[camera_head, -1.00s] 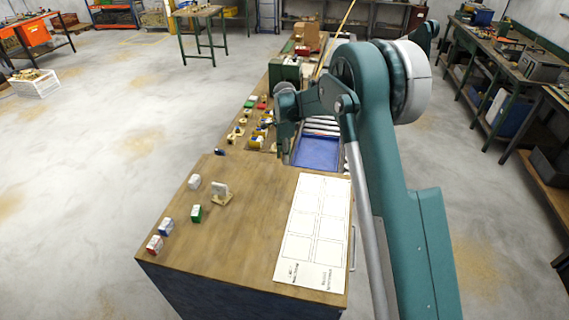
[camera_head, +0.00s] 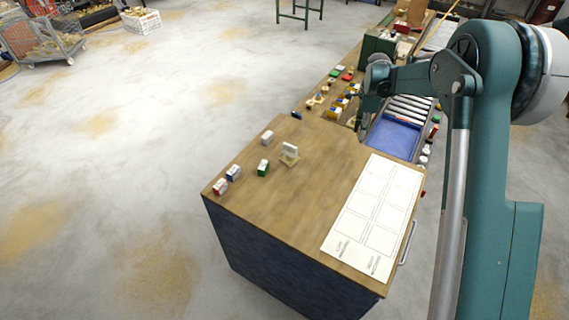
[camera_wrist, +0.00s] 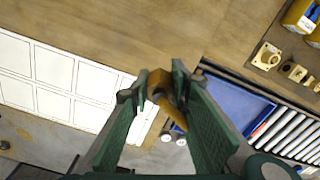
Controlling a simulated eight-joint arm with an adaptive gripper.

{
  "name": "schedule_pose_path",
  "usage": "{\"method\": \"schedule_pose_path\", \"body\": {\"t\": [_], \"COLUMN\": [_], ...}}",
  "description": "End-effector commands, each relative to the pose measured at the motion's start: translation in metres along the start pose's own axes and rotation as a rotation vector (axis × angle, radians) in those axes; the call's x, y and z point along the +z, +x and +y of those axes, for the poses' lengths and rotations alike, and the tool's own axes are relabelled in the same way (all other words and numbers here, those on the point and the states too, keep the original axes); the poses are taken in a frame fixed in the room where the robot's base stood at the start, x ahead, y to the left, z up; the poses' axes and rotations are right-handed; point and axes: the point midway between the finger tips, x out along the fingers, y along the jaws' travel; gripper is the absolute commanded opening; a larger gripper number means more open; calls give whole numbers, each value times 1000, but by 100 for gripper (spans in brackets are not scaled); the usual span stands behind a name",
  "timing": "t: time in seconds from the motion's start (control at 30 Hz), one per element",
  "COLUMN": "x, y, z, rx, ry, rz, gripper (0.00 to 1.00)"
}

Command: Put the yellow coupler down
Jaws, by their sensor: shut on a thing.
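My gripper (camera_head: 363,128) hangs over the bench edge by the blue tray in the head view. In the wrist view its green fingers (camera_wrist: 160,90) are shut on a small yellow-brown piece, which I take as the yellow coupler (camera_wrist: 158,80). The fingers hide part of it. A white sheet with printed empty boxes (camera_head: 375,212) lies on the wooden bench top (camera_head: 290,215); it also shows at the left of the wrist view (camera_wrist: 55,78).
Several small white, red, blue and green blocks (camera_head: 263,168) and a white card on a stand (camera_head: 290,152) are on the bench's left. A blue tray (camera_head: 392,138) and rollers (camera_head: 408,108) lie behind. Yellow-and-blue parts (camera_head: 335,113) stand beside them. The bench middle is clear.

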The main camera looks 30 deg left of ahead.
Motion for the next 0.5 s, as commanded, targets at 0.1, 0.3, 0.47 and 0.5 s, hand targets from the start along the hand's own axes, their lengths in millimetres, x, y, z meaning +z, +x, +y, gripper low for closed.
{"method": "schedule_pose_path", "body": {"t": [0.1, 0.3, 0.47, 0.5], "x": [4, 27, 64, 75], "y": [0, -1, -1, -1], "z": [1, 8, 21, 26], "rx": [0, 0, 0, 0], "ry": [-2, -9, -22, -26], "rz": [0, 0, 0, 0], "gripper": [6, 6, 6, 6]}}
